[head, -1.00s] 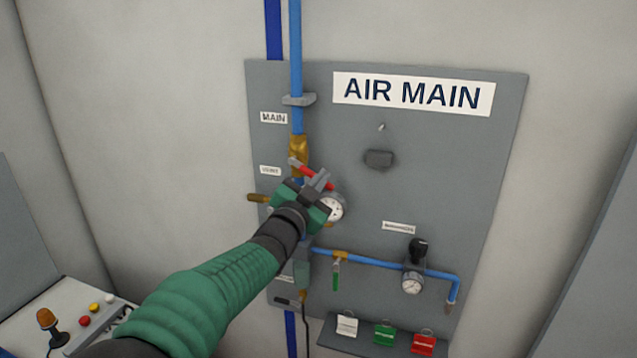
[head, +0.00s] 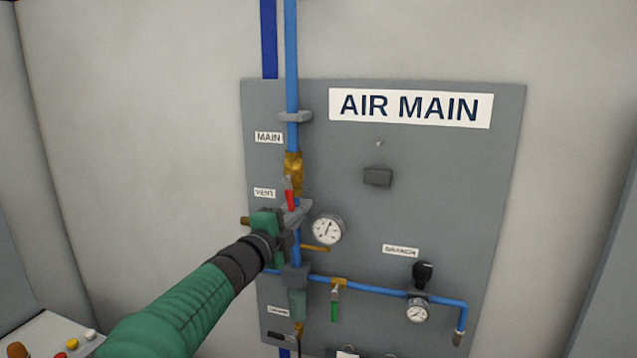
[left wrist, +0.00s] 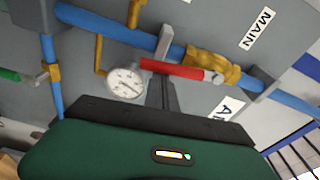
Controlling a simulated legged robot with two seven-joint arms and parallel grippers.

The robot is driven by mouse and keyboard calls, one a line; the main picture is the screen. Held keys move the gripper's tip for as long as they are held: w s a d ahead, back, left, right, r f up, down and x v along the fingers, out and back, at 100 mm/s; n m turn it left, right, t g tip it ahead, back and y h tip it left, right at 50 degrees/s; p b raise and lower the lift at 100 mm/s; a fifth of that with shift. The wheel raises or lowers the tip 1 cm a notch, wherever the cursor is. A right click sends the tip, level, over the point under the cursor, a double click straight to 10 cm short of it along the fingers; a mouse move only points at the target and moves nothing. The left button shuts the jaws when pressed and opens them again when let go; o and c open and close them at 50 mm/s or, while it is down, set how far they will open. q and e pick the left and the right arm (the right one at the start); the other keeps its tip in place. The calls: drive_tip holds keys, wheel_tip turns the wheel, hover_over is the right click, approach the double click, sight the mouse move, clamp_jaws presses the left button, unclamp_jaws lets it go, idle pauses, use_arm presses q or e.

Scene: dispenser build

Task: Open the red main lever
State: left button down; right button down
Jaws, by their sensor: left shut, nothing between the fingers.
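The red main lever (head: 290,197) hangs down from the brass valve (head: 293,170) on the blue vertical pipe, near the MAIN label. It lies nearly in line with the pipe. In the left wrist view the red lever (left wrist: 173,69) runs roughly along the pipe from the brass valve (left wrist: 212,66). My left gripper (head: 300,213) is shut and empty, its fingers beside the lower end of the lever. In the left wrist view the dark fingers of my left gripper (left wrist: 160,95) reach to the lever; whether they touch it is unclear. My right gripper is not in view.
The round gauge (head: 327,229) is just right of my left gripper. A green-handled valve (head: 335,303) and a black-knobbed regulator (head: 421,276) sit lower on the grey panel (head: 440,180). A control box (head: 45,340) stands at lower left.

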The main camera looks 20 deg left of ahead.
use_arm(q)
drive_tip(key=shift+a+f+m, duration=0.2)
drive_tip(key=shift+a+m, duration=0.5)
drive_tip(key=shift+m, duration=0.2)
